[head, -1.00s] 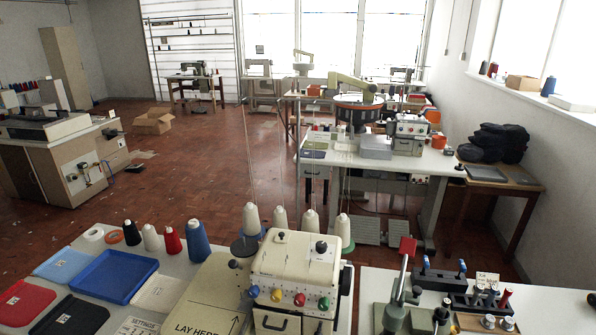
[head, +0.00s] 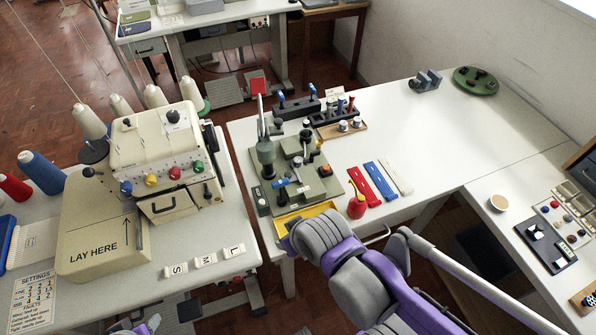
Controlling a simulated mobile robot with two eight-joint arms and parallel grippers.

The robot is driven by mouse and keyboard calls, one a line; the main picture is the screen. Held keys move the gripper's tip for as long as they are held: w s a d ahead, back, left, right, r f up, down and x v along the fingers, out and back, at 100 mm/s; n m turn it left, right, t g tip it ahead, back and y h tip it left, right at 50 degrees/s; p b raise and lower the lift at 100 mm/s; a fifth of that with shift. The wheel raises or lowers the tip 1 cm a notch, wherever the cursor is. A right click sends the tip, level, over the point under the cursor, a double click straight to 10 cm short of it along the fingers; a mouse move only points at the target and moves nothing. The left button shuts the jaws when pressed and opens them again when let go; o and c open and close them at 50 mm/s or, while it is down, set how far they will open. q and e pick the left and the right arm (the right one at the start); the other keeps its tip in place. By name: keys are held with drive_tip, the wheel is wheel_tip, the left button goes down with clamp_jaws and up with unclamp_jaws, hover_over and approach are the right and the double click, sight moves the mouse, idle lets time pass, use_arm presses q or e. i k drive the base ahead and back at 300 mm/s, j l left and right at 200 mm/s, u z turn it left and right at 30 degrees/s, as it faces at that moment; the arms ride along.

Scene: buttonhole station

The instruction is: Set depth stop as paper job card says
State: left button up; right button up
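A green bench press (head: 290,165) with an upright column and a blue-handled part stands on the right table. I cannot make out its depth stop or any scale at this size. A small paper card (head: 335,93) stands behind it, too small to read. A paper card headed SETTINGS (head: 36,293) lies at the lower left, its rows of figures too small to read surely. My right arm, purple and grey, reaches in from the lower right to just in front of the press; no gripper fingers show. Only a small piece of my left arm shows at the bottom left.
A cream sewing machine (head: 160,150) stands left of the press. A yellow tray (head: 305,216), red oil bottle (head: 356,203) and red, blue and white strips lie near the press. The table's right middle is clear.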

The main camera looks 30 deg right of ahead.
sight(293, 178)
drive_tip(key=l+z, duration=0.3)
drive_tip(key=l, duration=0.2)
drive_tip(key=l+z, duration=0.35)
drive_tip(key=l, duration=0.2)
drive_tip(key=i+l+z, duration=0.15)
drive_tip(key=l+z, duration=0.15)
drive_tip(key=l, duration=0.15)
